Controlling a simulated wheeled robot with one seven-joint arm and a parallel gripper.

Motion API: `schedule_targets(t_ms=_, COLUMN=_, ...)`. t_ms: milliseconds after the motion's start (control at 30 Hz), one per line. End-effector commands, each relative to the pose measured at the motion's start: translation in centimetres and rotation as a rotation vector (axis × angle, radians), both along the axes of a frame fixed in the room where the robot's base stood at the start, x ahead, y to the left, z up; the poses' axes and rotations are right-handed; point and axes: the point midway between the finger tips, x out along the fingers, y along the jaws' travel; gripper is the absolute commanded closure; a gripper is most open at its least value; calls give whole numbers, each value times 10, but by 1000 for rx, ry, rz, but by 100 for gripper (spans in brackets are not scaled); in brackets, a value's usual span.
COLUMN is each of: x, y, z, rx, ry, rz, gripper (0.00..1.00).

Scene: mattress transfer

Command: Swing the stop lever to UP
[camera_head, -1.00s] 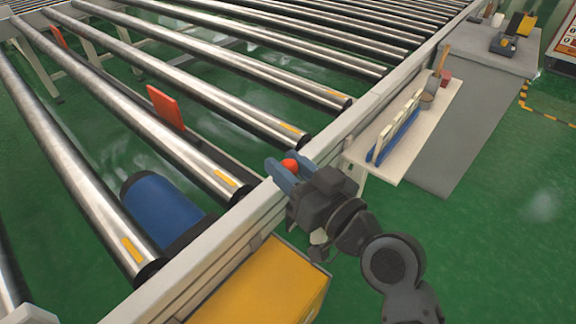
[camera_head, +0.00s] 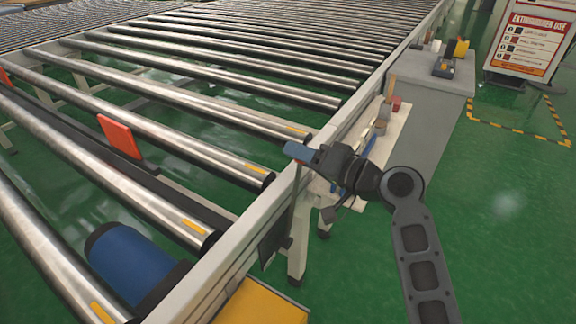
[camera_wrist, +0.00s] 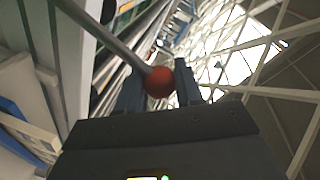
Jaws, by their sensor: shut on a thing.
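The stop lever shows in the wrist view as a grey rod (camera_wrist: 105,32) with a red ball knob (camera_wrist: 160,82) at its end. My gripper (camera_wrist: 159,84) is shut on the knob, with a finger on each side of it. In the head view, my gripper (camera_head: 300,151) is at the conveyor's side rail, its blue fingers pointing left. The knob is hidden there. An orange-red stop plate (camera_head: 120,136) stands upright between the rollers. No UP marking is readable.
The conveyor's side rail (camera_head: 240,235) runs along my gripper. A yellow box (camera_head: 262,304) is below it at the front. A shelf (camera_head: 392,135) with tools and a grey cabinet (camera_head: 428,100) stand beyond.

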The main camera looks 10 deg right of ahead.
Motion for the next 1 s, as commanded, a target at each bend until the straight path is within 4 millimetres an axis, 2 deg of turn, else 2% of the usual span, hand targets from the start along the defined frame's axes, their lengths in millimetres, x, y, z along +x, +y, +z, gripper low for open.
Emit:
schedule_targets(t_ms=100, x=13, y=-10, z=-5, rx=43, ry=52, rz=-3, gripper=100)
schedule_targets(t_ms=300, x=24, y=-19, z=-12, rx=86, ry=110, rz=-2, gripper=100)
schedule_targets(t_ms=867, x=30, y=-24, z=-16, rx=105, ry=137, rz=-5, gripper=100)
schedule_targets(t_ms=900, x=30, y=-24, z=-16, rx=105, ry=137, rz=-6, gripper=63)
schedule_targets(t_ms=1000, x=30, y=-24, z=-16, rx=105, ry=137, rz=-6, gripper=54)
